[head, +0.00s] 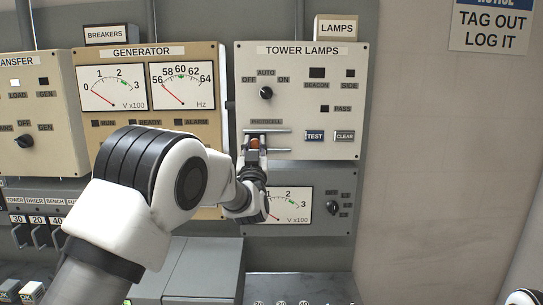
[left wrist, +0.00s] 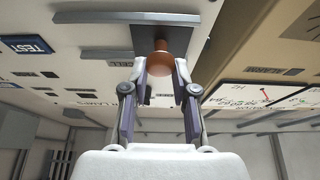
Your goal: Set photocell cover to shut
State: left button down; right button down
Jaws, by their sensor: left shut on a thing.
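The photocell cover is a small dark plate (left wrist: 143,38) with a round copper-coloured knob (left wrist: 159,60). It sits between two grey horizontal rails on the TOWER LAMPS panel (head: 310,90), under the PHOTOCELL label (head: 266,121). In the head view the knob (head: 254,142) is toward the left part of the rails (head: 280,151). My left gripper (head: 254,148) is at the knob. In the left wrist view its two fingertips (left wrist: 160,68) are closed around the knob's sides. The fingers partly hide the plate, and I cannot see the photocell itself.
The TEST (head: 314,136) and CLEAR (head: 345,136) buttons lie right of the rails. A rotary knob (head: 266,93) is above. A voltmeter (head: 290,206) is below, partly behind my arm. The GENERATOR panel (head: 150,53) is close on the left.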

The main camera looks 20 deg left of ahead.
pick_arm(q)
jog(key=shift+f, duration=0.25)
jog(key=c, duration=0.9)
grip_release()
jog(key=shift+w+a+f, duration=0.1)
jog(key=shift+a, duration=0.15)
jog(key=v, duration=1.1)
jog(key=shift+s+f, duration=0.2)
jog(key=shift+s, duration=0.05)
pick_arm(e)
jog(key=shift+w+f, duration=0.15)
pick_arm(q)
jog(key=shift+w+a, duration=0.1)
